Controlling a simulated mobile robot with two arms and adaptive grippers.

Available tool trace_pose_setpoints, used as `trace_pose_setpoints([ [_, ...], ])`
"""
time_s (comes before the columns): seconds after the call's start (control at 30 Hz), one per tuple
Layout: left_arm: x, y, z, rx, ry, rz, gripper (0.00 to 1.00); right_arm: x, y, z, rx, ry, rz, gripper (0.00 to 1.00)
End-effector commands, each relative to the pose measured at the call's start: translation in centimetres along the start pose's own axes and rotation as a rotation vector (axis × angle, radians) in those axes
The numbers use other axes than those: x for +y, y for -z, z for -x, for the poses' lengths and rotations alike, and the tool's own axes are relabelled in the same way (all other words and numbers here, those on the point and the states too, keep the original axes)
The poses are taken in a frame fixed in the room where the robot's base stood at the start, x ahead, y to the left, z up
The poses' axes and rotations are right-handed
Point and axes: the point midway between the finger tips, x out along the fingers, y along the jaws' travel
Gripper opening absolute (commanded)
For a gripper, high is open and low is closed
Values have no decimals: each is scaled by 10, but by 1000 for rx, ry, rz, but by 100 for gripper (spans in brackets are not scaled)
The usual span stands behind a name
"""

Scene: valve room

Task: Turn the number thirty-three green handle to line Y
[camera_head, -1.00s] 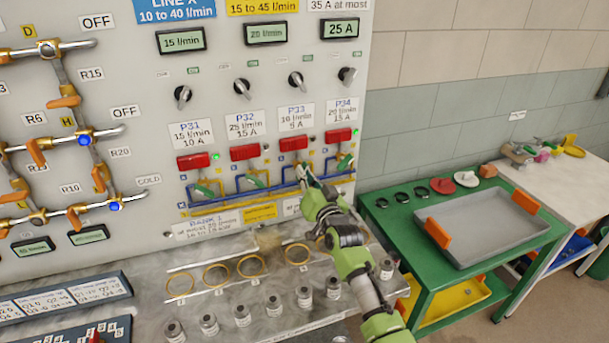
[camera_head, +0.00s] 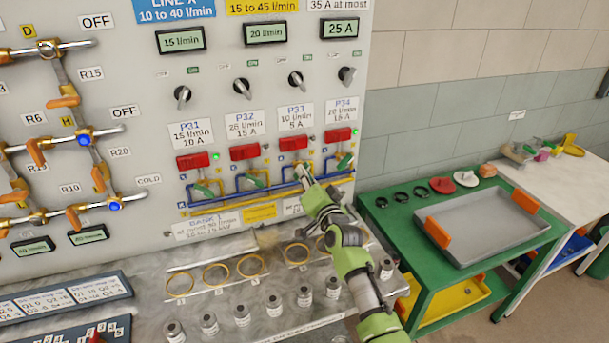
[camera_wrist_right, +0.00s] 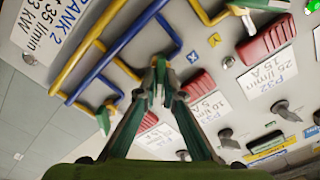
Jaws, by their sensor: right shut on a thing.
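The P33 label (camera_head: 295,116) and its red block (camera_head: 293,143) are on the panel, third in the row. My right gripper (camera_head: 304,175) is below that block, in front of the blue and yellow pipes. In the right wrist view my right gripper (camera_wrist_right: 159,90) is shut on the P33 green handle, mostly hidden between the fingers. The exact angle of the handle cannot be told. A blue tag (camera_wrist_right: 193,57) and a yellow tag (camera_wrist_right: 215,40) are close by on the panel. My left gripper is not in view.
The P32 green handle (camera_head: 256,182) and P34 green handle (camera_head: 345,161) flank my right gripper closely. Below is a metal shelf with yellow rings (camera_head: 250,266) and small weights (camera_head: 275,306). A green table (camera_head: 385,225) with a grey tray (camera_head: 480,235) stands at right.

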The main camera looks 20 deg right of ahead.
Motion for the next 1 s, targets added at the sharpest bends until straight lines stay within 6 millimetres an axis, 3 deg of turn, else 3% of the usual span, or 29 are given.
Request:
trace_pose_setpoints([
  [0.13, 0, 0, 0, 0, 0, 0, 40, 1, -2, 0, -4, -2, -4, 0],
  [0.2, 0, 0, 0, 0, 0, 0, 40, 1, -2, 0, -4, -2, -3, 24],
  [0.23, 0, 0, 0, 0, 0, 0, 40, 1, -2, 0, -4, -2, -3, 25],
  [0.67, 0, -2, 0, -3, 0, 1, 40, 0, -1, 6, -1, 0, -1, 25],
  [1.0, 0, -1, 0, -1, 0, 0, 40, 1, -2, 62, -1, -1, -2, 25],
])
